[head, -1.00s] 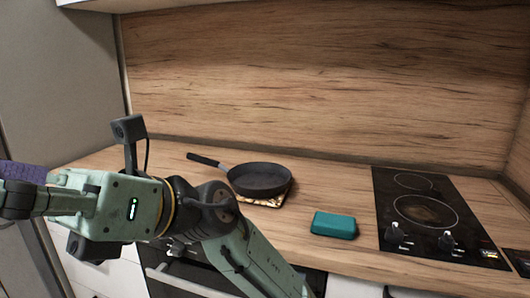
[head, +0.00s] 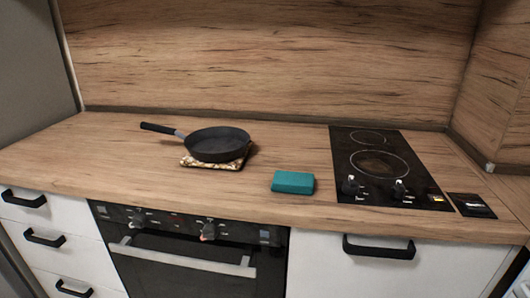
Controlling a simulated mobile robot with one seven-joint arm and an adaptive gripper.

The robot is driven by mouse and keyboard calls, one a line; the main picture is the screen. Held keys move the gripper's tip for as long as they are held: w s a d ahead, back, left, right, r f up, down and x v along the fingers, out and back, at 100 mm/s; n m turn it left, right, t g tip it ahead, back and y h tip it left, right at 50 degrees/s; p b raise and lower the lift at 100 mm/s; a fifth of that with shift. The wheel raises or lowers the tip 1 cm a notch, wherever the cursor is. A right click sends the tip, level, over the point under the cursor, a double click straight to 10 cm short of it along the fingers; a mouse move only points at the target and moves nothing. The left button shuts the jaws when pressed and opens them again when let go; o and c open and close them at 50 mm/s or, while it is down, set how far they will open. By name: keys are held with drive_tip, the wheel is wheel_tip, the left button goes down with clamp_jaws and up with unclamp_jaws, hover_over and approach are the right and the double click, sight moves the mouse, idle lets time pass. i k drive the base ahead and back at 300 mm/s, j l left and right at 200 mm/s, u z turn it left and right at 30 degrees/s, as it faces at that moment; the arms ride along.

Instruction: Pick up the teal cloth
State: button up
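The teal cloth (head: 293,182) is a small folded block. It lies flat on the wooden counter near the front edge, left of the black hob. Nothing covers it. My gripper and arm are not in the head view now.
A dark frying pan (head: 217,141) rests on a patterned trivet (head: 215,163) left of the cloth, its handle pointing left. The black hob (head: 384,166) has two front knobs. A wooden splashback (head: 270,60) closes off the back. The counter's left part (head: 90,150) is clear.

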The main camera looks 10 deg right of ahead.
sight(293, 182)
drive_tip(key=j+z, duration=0.1)
drive_tip(key=z, duration=0.25)
drive_tip(key=j+z, duration=0.15)
drive_tip(key=z, duration=0.15)
drive_tip(key=j+z, duration=0.15)
drive_tip(key=z, duration=0.2)
drive_tip(key=j+z, duration=0.3)
drive_tip(key=j, duration=0.3)
drive_tip(key=k+j+z, duration=0.1)
drive_tip(key=j+z, duration=0.2)
drive_tip(key=j, duration=0.25)
drive_tip(key=k+j, duration=0.1)
drive_tip(key=j, duration=0.25)
drive_tip(key=k+j, duration=0.1)
drive_tip(key=j, duration=0.3)
drive_tip(key=k+j, duration=0.1)
drive_tip(key=j, duration=0.25)
drive_tip(key=i+j, duration=0.1)
drive_tip(key=i, duration=0.9)
drive_tip(key=l+z, duration=0.05)
